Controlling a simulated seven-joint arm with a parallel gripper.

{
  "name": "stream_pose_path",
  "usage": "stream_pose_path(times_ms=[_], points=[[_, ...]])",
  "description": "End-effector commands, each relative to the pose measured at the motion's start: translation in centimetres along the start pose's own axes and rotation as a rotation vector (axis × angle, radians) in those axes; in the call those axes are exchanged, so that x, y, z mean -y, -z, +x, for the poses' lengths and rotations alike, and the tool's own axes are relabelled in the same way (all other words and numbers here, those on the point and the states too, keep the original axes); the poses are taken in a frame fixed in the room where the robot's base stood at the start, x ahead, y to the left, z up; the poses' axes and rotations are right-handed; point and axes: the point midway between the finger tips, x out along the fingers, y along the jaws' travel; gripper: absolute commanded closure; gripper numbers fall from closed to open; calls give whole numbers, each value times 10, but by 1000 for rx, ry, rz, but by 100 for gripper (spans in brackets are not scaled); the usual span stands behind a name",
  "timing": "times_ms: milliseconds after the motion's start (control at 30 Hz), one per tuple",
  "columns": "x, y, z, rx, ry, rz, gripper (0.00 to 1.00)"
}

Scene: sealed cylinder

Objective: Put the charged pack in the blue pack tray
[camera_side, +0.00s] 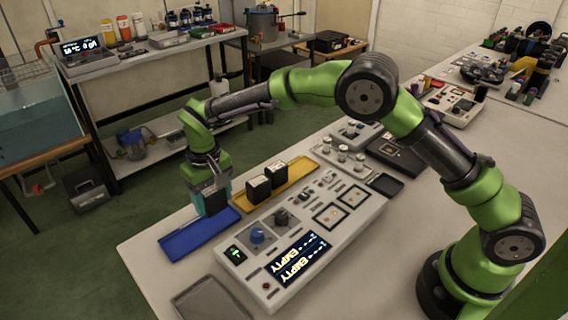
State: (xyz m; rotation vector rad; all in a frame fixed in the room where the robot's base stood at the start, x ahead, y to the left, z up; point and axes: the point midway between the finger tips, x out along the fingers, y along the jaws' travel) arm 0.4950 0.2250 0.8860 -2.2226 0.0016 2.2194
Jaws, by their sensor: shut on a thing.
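My gripper (211,188) points down and is shut on a dark pack (216,205). The pack is at the right end of the blue pack tray (185,240). I cannot tell whether its base touches the tray or hangs just above it. The rest of the blue tray is bare. A yellow tray (296,174) beside it holds two black packs with pale tops, one left (258,190) and one right (276,175). The grey console (315,255) has two empty square bays, and its display (299,259) reads EMPTY twice.
An empty grey tray (212,300) lies at the table's front. More equipment stands farther back on the table, behind the console. The table's left edge is close to the blue tray.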

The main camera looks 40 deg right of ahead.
Motion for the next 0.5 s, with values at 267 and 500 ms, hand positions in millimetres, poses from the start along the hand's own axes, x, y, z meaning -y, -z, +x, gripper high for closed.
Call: stream_pose_path(times_ms=[267, 500], points=[[0, 0, 38, 1, 0, -1, 81], [0, 0, 38, 0, 1, 0, 81]])
